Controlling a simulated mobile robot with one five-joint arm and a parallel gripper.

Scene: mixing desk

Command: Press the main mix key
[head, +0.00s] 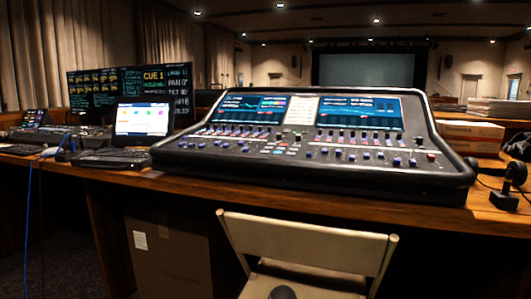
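The large black mixing console (310,170) stands on the wooden desk. It has two lit screens, rows of faders and many small coloured keys. A small red key (431,156) shows near its right end. Labels are too small to read, so I cannot tell which key is the main mix key. My gripper is not in view. A dark rounded shape at the bottom edge may be part of my own body.
A folding chair (305,240) stands in front of the desk (250,188). To the left are a laptop (143,122), keyboards, a large cue monitor (180,85) and a hanging blue cable. Boxes (470,132) and a headset (511,182) lie at the right.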

